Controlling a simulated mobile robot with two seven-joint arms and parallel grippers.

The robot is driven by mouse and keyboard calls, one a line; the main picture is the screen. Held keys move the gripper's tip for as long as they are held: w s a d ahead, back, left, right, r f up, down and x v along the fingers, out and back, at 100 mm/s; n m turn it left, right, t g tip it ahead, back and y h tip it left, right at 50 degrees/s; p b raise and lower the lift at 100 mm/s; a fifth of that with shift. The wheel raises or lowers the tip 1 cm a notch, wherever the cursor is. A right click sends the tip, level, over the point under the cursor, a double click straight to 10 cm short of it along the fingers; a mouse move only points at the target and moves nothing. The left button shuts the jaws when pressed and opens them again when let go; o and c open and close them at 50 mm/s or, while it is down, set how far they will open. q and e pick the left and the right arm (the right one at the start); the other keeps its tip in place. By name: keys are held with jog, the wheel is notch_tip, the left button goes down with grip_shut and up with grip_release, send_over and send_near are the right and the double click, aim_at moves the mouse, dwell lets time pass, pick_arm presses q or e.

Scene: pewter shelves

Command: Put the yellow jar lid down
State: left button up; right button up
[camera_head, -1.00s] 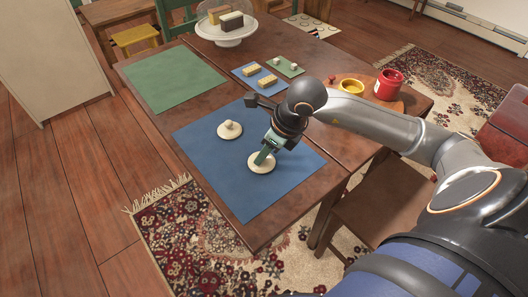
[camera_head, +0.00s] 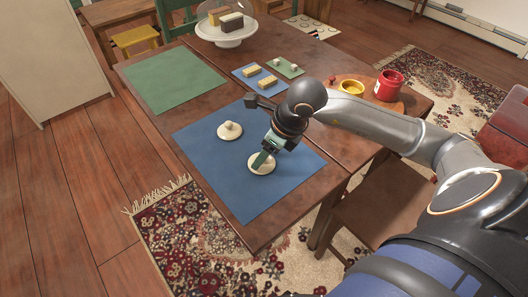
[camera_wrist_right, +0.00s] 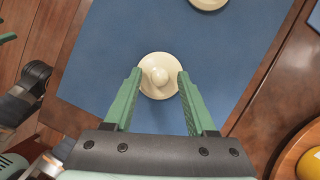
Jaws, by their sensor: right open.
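Two round cream lids with knobs lie flat on the blue mat (camera_head: 215,175). The nearer lid (camera_head: 254,169) is under my right gripper (camera_head: 263,158); the other lid (camera_head: 230,131) lies farther left, apart from it. In the right wrist view my right gripper (camera_wrist_right: 158,80) is open, with one green finger on each side of the near lid's knob (camera_wrist_right: 159,76) and a gap on both sides. The lid rests on the mat. Its colour looks cream, close to that of the other lid (camera_wrist_right: 208,3).
A yellow pot (camera_head: 351,87) and a red pot (camera_head: 389,85) stand on a round wooden board at the right. A green mat (camera_head: 173,78), small blocks on little mats and a domed cake stand (camera_head: 226,40) are farther back. Bare blue mat surrounds the lids.

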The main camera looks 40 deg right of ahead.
jog(key=shift+s+d+r, duration=0.1)
jog(key=shift+r, duration=0.35)
jog(key=p+v, duration=0.1)
jog(key=v, duration=1)
jog(key=shift+p, duration=0.35)
jog(key=shift+s, duration=0.15)
